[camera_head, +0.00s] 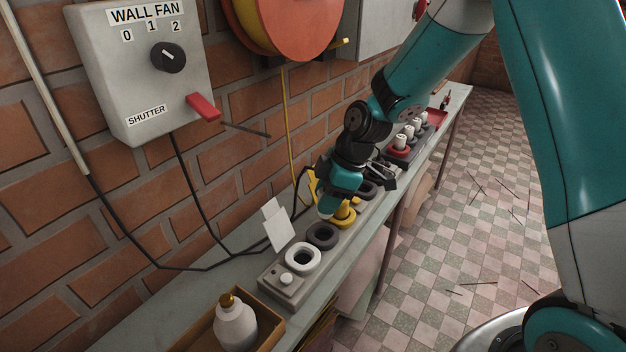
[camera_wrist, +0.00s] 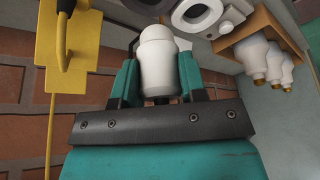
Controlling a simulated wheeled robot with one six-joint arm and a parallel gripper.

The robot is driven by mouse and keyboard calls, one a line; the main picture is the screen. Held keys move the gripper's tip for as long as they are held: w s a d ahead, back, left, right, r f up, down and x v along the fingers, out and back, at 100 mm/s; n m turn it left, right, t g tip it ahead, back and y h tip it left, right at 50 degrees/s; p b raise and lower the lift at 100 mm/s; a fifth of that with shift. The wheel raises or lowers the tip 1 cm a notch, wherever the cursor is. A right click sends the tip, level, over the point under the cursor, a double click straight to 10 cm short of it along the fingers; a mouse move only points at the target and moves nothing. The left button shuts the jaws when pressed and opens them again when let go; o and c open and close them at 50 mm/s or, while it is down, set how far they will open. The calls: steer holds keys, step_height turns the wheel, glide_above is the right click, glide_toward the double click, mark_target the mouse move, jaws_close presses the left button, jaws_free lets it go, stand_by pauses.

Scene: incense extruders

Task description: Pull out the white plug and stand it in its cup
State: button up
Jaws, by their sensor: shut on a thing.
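The white plug (camera_wrist: 158,62) is a smooth white cylinder with a narrower rounded end. It sits between the two teal fingers of my gripper (camera_wrist: 158,85) in the wrist view, and the fingers are shut on it. In the head view my gripper (camera_head: 338,200) is over the row of ring-topped cups, close to the yellow cup (camera_head: 346,215), and mostly hides the plug. The white cup (camera_head: 303,258) is open-topped at the near end of the row; its ring also shows in the wrist view (camera_wrist: 178,18). No plug stands in it.
A dark cup (camera_head: 322,236) lies between the white and yellow cups. A white card (camera_head: 277,226) stands behind the row. A box with a white bottle (camera_head: 235,322) is at the near end of the bench. Several white pieces (camera_head: 400,142) stand in a farther rack. The brick wall is close behind.

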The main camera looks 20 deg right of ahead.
steer(key=shift+w+r+n, duration=0.1)
steer(key=shift+w+n, duration=0.15)
steer(key=shift+n, duration=0.15)
steer(key=shift+b+x, duration=0.8)
steer(key=shift+x, duration=0.1)
steer(key=shift+s+d+f+b, duration=0.1)
steer(key=shift+d+f+b, duration=0.1)
steer(key=shift+f+b, duration=1.3)
steer(key=shift+f+b, duration=0.85)
steer(key=shift+f, duration=0.85)
steer(key=o, duration=1)
steer(key=shift+r, duration=0.1)
